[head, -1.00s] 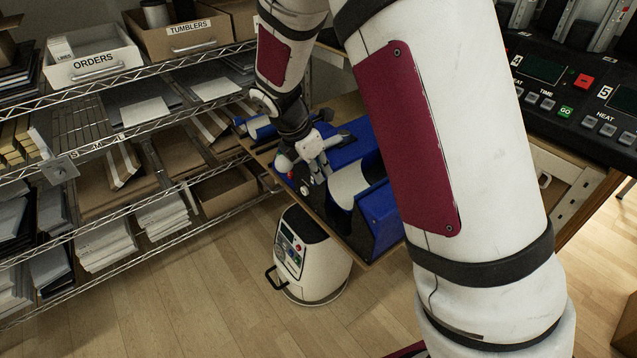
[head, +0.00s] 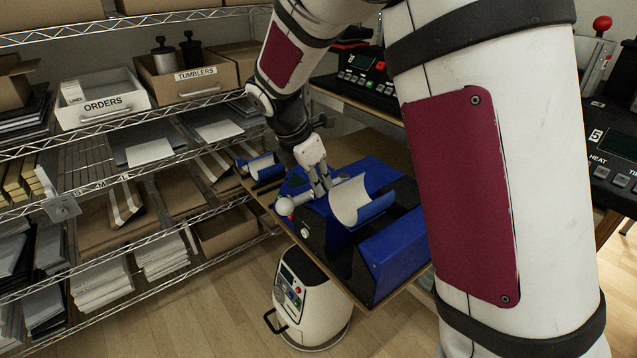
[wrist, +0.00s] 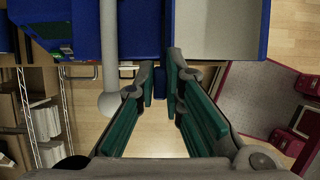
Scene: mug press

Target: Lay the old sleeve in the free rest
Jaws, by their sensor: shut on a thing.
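The old sleeve (head: 352,201) is a curved piece, pale inside and blue outside. My gripper (head: 321,188) is shut on its left side and holds it over the blue-and-black press (head: 398,250). In the wrist view, a small dark-blue tab (wrist: 160,84) sits between the green fingertips of my gripper (wrist: 164,76). The sleeve's pale inner face (wrist: 222,32) shows at the top right there. A second curved blue-and-white sleeve (head: 262,165) lies at the far left end of the board. I cannot make out which rest is free.
A white ball-ended handle (head: 286,206) sticks out left of the gripper, and shows close to the fingers in the wrist view (wrist: 108,100). Wire shelves (head: 120,190) stand at left. A white control unit (head: 312,298) stands on the floor below the board.

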